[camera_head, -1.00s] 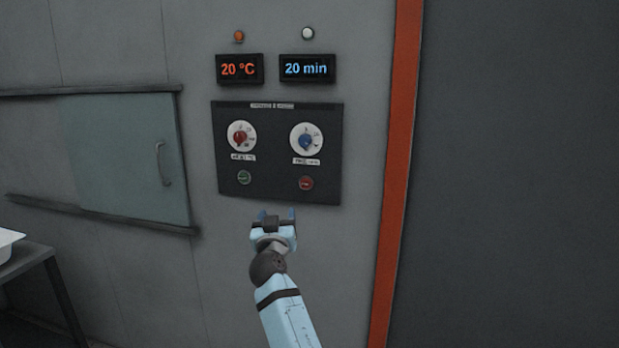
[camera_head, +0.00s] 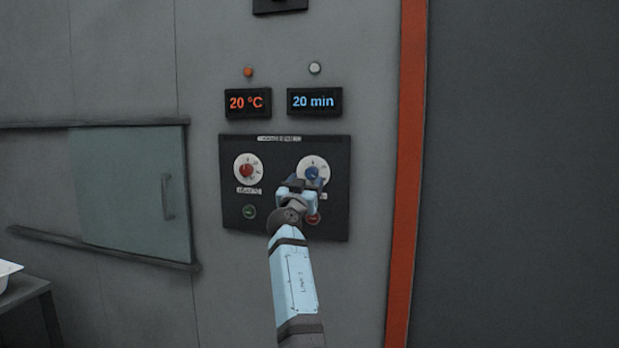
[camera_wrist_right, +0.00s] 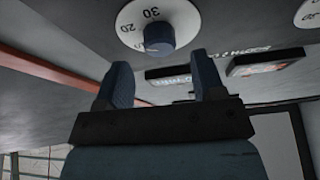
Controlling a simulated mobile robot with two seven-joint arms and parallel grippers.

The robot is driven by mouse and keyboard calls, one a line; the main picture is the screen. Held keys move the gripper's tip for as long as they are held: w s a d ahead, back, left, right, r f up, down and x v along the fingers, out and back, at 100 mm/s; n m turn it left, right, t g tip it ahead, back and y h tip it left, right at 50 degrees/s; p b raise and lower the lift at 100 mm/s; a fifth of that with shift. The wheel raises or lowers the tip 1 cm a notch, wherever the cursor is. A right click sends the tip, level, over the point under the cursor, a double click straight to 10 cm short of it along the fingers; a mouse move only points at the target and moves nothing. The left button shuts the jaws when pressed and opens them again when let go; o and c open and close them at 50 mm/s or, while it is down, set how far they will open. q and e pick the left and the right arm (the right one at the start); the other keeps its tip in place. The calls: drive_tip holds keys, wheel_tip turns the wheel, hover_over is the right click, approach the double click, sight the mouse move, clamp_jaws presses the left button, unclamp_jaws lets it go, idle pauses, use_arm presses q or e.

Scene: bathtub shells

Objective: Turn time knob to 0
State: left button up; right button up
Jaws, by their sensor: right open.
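The time knob (camera_head: 312,173) is a blue knob on a white dial at the right of the dark control panel (camera_head: 285,215). The blue display (camera_head: 313,101) above it reads 20 min. In the right wrist view the blue knob (camera_wrist_right: 159,36) shows on its white dial, with 20 and 30 marked beside it. My right gripper (camera_head: 300,183) is in front of the panel, just below the knob, and hides the dial's lower edge. Its two blue fingers (camera_wrist_right: 160,84) are apart with nothing between them, and the knob appears beyond the fingertips. My left gripper is not in view.
A red knob (camera_head: 246,170) sits left of the blue one, with a green button (camera_head: 249,211) below. A red button (camera_head: 312,218) is partly hidden by my right arm. The red display (camera_head: 246,102) reads 20 °C. An orange-red strip (camera_head: 404,190) runs down the wall at right.

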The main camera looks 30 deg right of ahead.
sight(311, 175)
drive_tip(key=shift+x, duration=1.75)
drive_tip(key=c, duration=0.9)
